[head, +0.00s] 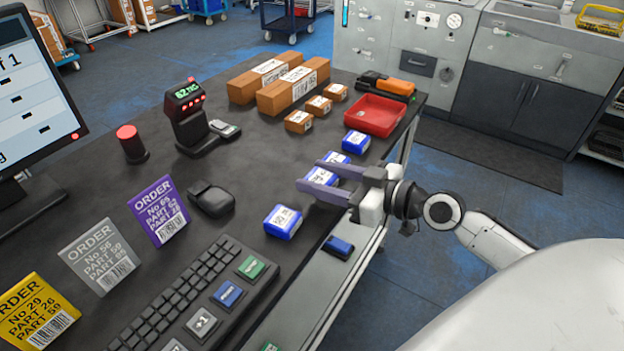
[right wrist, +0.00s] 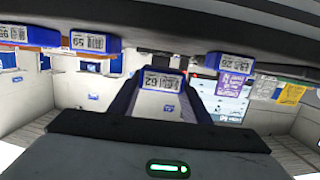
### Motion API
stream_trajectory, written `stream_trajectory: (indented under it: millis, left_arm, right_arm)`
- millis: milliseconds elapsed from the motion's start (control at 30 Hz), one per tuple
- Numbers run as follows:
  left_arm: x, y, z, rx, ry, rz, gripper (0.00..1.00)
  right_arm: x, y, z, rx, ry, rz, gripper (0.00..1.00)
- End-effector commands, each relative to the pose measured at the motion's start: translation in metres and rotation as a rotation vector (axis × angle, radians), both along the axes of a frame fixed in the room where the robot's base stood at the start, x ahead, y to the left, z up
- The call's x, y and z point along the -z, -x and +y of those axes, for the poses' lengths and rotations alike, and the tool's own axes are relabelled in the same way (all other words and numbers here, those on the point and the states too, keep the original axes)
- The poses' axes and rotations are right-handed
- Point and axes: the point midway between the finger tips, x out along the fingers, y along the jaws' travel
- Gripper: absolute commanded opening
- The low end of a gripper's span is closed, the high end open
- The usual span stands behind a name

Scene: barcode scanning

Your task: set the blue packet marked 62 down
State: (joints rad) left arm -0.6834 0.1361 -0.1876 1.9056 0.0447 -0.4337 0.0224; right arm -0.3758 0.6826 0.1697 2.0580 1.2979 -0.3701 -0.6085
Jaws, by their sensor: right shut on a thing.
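My right gripper (head: 318,186) reaches in from the right over the table's front edge. It is shut on the blue packet marked 62 (head: 323,178), one finger on each side. In the right wrist view the packet's white label with 62 (right wrist: 163,81) faces the camera between the fingers. Whether its underside touches the table is hidden. Other blue packets stand on either side: one marked 26 (right wrist: 229,65), nearer the keyboard (head: 283,221), one marked 59 (right wrist: 93,42), and one further off by the tray (head: 356,142). My left gripper is not in view.
A red tray (head: 375,116) and brown boxes (head: 292,88) stand at the back. A scanner stand (head: 190,118), a black mouse-like device (head: 211,200), order cards (head: 158,212) and a keyboard (head: 195,295) lie left and front. The dark table (head: 255,165) is bare left of the packets.

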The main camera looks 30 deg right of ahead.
Motion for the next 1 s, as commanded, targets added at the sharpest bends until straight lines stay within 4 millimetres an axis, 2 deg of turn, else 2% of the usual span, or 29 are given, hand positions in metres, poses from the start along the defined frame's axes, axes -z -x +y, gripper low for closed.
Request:
stream_trajectory:
  millis: [133,200,300,633,800,833,900,1000]
  left_arm:
    - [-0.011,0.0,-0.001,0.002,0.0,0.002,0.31]
    - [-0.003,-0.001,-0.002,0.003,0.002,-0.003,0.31]
    - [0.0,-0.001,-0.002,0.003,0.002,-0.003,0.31]
    - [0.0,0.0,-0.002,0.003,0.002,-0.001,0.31]
    - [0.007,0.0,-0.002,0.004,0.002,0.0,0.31]
    - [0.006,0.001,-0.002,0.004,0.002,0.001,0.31]
    - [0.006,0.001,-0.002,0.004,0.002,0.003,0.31]
    - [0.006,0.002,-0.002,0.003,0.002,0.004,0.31]
  right_arm:
    - [-0.006,-0.02,0.009,0.0,-0.004,-0.006,0.17]
    - [0.017,-0.018,0.008,-0.001,-0.003,0.003,0.17]
    - [0.028,-0.018,0.008,-0.001,-0.002,0.001,0.17]
    - [0.03,-0.017,0.008,-0.001,0.0,-0.001,0.17]
    - [0.035,-0.017,0.008,-0.001,0.001,-0.002,0.17]
    - [0.034,-0.017,0.008,-0.002,0.001,0.0,0.49]
    - [0.034,-0.017,0.008,-0.002,0.001,0.001,0.6]
    - [0.034,-0.017,0.008,-0.002,0.0,0.001,0.62]
